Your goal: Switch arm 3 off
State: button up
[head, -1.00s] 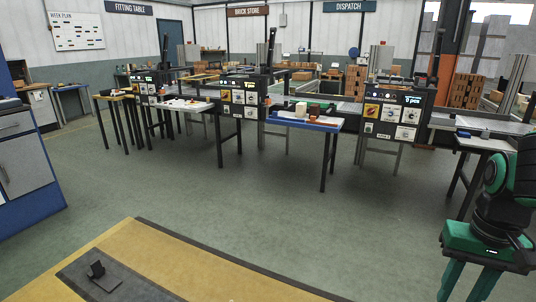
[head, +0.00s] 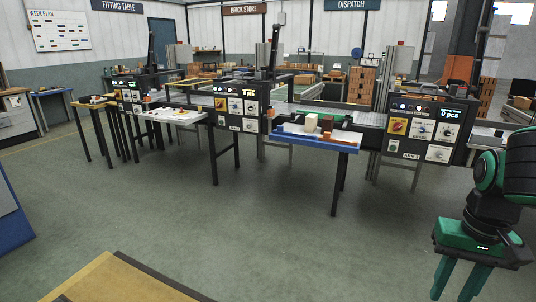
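Three black control panels stand in a row along the line. The right panel (head: 425,132) has a label that seems to read ARM 3 and a display showing 0 pcs. It carries a yellow plate with a red rotary switch (head: 397,127), white dial plates and small lights along the top. The switch's exact position is too small to read. My gripper (head: 459,283) hangs at the lower right, in front of and below that panel. Its two green fingers point down, apart, with nothing between them. It is well short of the panel and touches nothing.
A blue-edged table (head: 315,139) with blocks stands left of the right panel. The middle panel (head: 238,105) and left panel (head: 126,95) are farther left. A yellow-topped bench (head: 125,280) is at the lower left. The green floor between is clear.

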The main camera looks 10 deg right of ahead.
aim_at(398, 126)
jog(key=i, duration=1.9)
jog(key=z, duration=2.65)
jog(key=i, duration=0.8)
jog(key=u, duration=2.1)
